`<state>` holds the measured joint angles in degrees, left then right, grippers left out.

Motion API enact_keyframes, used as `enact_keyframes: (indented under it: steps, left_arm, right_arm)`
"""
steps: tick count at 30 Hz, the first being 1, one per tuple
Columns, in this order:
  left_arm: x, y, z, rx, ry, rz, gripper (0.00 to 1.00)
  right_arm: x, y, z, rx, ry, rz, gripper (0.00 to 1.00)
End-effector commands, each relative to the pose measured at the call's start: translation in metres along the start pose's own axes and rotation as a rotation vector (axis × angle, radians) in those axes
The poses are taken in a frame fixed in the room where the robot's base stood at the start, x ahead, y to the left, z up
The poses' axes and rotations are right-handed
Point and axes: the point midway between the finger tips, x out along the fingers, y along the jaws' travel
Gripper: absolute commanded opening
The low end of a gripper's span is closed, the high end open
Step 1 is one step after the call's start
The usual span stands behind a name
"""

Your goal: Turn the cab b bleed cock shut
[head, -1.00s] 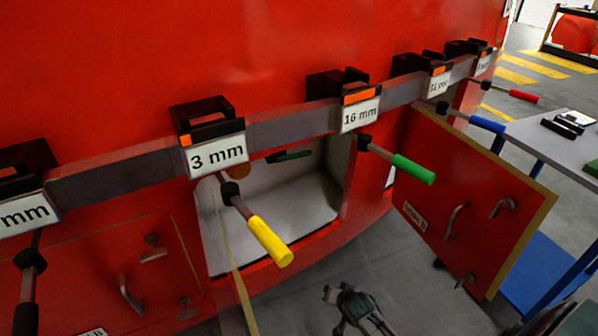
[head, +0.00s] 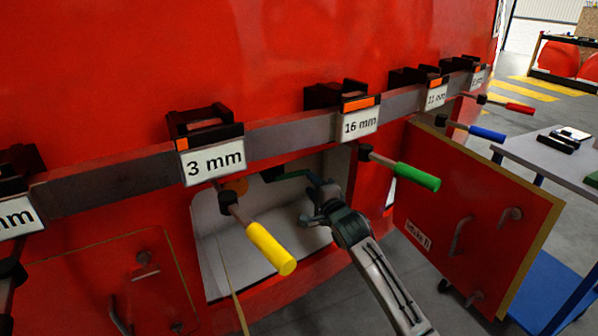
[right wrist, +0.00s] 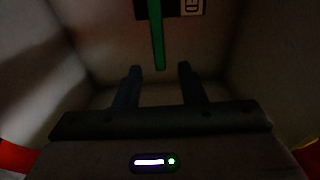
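A dark green lever (head: 290,174), which looks like the bleed cock's handle, is inside the open compartment (head: 208,240) in the red nosecone. It lies roughly level there. In the right wrist view the green lever (right wrist: 157,35) runs up and down the picture, its lower end just above and between my fingertips. My right gripper (head: 310,202) reaches into the compartment, just below the lever's right end. Its two fingers (right wrist: 160,72) are spread with nothing between them. I cannot tell whether a finger touches the lever. The lever's mount is partly hidden. My left gripper is not in view.
A rail with size signs crosses above the opening. Yellow (head: 270,247) and green (head: 416,177) handled tools hang before it. The open red door (head: 470,215) stands at the right, near a grey table (head: 550,155). A plate (right wrist: 192,6) is beside the lever.

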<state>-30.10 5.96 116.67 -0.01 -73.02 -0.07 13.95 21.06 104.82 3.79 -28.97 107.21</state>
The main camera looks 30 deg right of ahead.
Motion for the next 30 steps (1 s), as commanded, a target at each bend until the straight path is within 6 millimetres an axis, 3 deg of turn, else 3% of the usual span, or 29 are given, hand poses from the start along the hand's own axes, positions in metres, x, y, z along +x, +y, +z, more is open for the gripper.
enact_keyframes:
  steps: [9,15,27,30]
  left_arm:
    - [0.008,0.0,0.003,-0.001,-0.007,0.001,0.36]
    - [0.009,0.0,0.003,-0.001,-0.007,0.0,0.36]
    - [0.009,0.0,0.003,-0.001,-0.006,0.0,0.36]
    - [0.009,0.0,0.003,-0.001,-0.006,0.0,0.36]
  right_arm:
    - [0.061,0.0,0.001,0.002,0.0,0.001,0.36]
    - [0.084,0.001,0.001,-0.001,0.0,0.002,0.36]
    - [0.091,0.001,0.001,-0.001,0.0,0.002,0.36]
    - [0.091,0.001,0.001,-0.001,0.0,0.002,0.17]
